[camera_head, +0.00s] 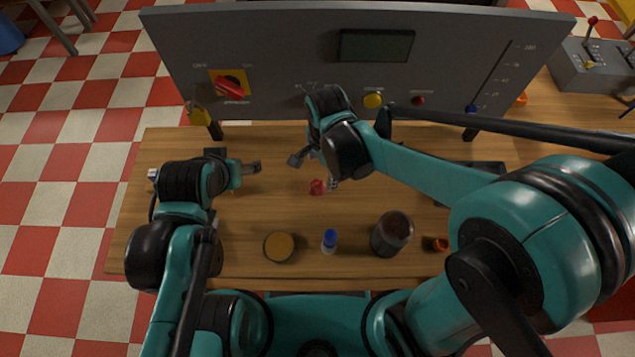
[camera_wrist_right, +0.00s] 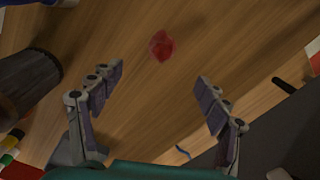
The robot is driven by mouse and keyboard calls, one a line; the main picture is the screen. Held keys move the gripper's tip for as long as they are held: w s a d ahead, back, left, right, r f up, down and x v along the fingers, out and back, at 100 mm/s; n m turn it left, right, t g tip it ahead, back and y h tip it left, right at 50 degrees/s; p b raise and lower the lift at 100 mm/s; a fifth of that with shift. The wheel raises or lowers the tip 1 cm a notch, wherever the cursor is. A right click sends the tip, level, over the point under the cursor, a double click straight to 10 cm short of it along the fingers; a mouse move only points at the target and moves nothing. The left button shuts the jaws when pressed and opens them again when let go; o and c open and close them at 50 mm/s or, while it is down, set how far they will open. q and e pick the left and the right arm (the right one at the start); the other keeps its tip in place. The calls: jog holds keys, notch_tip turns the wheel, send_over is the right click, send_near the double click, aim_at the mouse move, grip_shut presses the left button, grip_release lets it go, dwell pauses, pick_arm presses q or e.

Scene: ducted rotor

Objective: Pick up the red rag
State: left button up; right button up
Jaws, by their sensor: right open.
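The red rag (camera_head: 317,187) is a small crumpled patch on the wooden table, near its middle. In the right wrist view the red rag (camera_wrist_right: 161,46) lies on bare wood, beyond and between the spread fingertips. My right gripper (camera_head: 313,163) is just above and behind the rag in the head view, partly hidden by its own wrist. In the right wrist view my right gripper (camera_wrist_right: 158,80) is open and empty, apart from the rag. My left gripper (camera_head: 252,168) is over the table to the left of the rag; its fingers are too small to judge.
A grey control panel (camera_head: 280,60) stands along the table's back edge. A dark cylindrical container (camera_head: 392,234), a blue-capped bottle (camera_head: 329,241), a round tan-topped item (camera_head: 279,247) and a small orange item (camera_head: 436,244) stand toward the front. The wood around the rag is clear.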

aim_at(318, 182)
jog(key=shift+s+a+f+m+g, duration=0.1)
jog(key=shift+a+f+m+g, duration=0.2)
jog(key=shift+a+f+m, duration=0.35)
notch_tip(318, 182, down, 2)
jog(key=shift+f+b, duration=0.1)
jog(key=shift+b, duration=0.3)
jog(key=f, duration=0.2)
jog(key=f+b, duration=0.2)
jog(key=f, duration=0.1)
jog(key=shift+w+f, duration=0.25)
jog(key=shift+f, duration=0.1)
jog(key=shift+r, duration=0.1)
jog(key=c, duration=1.2)
